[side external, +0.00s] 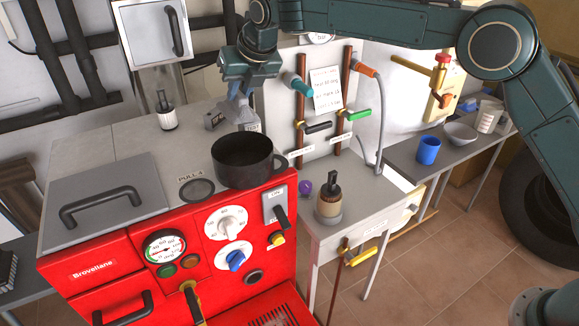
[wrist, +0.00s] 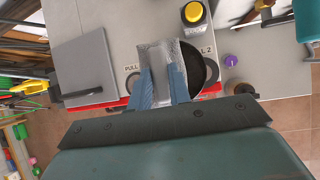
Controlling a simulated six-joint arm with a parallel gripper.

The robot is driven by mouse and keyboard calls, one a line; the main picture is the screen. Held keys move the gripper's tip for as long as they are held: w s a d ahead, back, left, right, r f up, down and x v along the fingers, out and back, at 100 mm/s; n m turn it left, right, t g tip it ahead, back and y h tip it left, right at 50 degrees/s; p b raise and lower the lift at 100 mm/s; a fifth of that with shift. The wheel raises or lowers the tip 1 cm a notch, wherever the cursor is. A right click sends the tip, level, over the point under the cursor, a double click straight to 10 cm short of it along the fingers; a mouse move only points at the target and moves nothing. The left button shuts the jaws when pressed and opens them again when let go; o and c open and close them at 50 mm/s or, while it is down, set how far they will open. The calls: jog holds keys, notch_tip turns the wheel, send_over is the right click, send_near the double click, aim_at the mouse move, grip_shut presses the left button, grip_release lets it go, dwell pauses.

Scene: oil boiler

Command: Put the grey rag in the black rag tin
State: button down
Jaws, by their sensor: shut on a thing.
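The grey rag (wrist: 160,62) is between the two fingers of my gripper (wrist: 161,84), which is shut on it. In the side view my gripper (side external: 239,104) points down behind the black tin, and a pale grey piece of the rag (side external: 250,127) shows just behind the tin's rim. The black tin (side external: 245,172) is a round, open-topped pot with a side handle, upright on the right of the red boiler's top. In the wrist view the black tin (wrist: 211,76) is right of the rag and partly hidden by the rag and a finger. The rag appears above the boiler top; its exact height is unclear.
A grey lid with a black handle (side external: 105,205) covers the boiler's left top. A jar (side external: 164,112) stands at the back. Upright pipes with levers (side external: 318,128) rise behind the shelf.

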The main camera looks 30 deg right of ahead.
aim_at(245, 97)
jog(key=shift+f, duration=0.1)
notch_tip(245, 97, down, 11)
dwell(1.1)
jog(key=c, duration=1.2)
grip_release()
jog(key=shift+r, duration=0.2)
jog(key=shift+r, duration=3.45)
